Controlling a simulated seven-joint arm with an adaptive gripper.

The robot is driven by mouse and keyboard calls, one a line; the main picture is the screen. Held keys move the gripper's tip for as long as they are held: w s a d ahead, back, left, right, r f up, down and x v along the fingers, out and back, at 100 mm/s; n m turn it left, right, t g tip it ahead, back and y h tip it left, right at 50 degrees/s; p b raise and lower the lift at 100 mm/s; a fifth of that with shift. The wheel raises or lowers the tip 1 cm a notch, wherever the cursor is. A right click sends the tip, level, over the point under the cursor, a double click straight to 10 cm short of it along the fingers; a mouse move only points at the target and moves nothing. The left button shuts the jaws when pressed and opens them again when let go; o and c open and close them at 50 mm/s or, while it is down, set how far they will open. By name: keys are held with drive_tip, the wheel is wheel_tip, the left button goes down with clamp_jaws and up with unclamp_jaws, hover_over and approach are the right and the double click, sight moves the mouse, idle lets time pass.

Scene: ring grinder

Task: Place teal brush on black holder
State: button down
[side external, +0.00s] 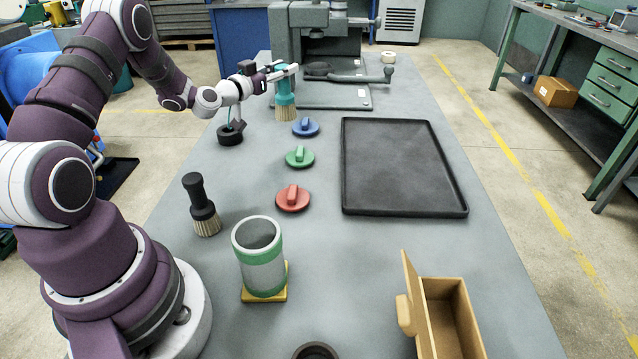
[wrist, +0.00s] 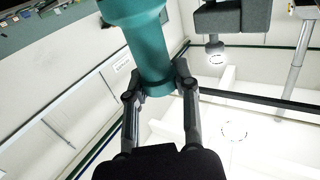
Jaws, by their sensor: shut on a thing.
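The teal brush (side external: 285,92) hangs upright, bristles down, above the far part of the bench. My gripper (side external: 284,72) is shut on its teal handle near the top. In the wrist view the teal handle (wrist: 148,45) sits between the two fingers of my gripper (wrist: 160,88). The black holder (side external: 230,133) stands on the bench to the left of the brush and nearer the camera, with a thin upright part above its round base. The brush is apart from the holder. The holder is not visible in the wrist view.
A grey machine (side external: 320,50) stands behind the brush. Blue (side external: 306,127), green (side external: 300,157) and red (side external: 292,198) knobbed discs lie in a row. A black tray (side external: 400,165) is right. A black brush (side external: 202,205), a green-banded cup (side external: 260,257) and an open wooden box (side external: 445,315) are nearer.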

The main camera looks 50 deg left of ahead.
drive_tip(key=s+a+r+n+g+y, duration=0.1)
drive_tip(key=s+a+n+y, duration=0.1)
drive_tip(key=s+a+y, duration=0.3)
drive_tip(key=s+a+r+n+g+y, duration=0.1)
drive_tip(key=s+a+r+n+g, duration=0.15)
drive_tip(key=a, duration=0.55)
wheel_tip(320, 180, down, 9)
drive_tip(key=shift+s+r+t, duration=0.2)
drive_tip(key=shift+s+t, duration=0.05)
drive_tip(key=shift+t, duration=0.2)
drive_tip(key=shift+m, duration=0.25)
drive_tip(key=c, duration=0.8)
unclamp_jaws()
drive_tip(key=shift+f, duration=0.1)
drive_tip(key=shift+c, duration=0.2)
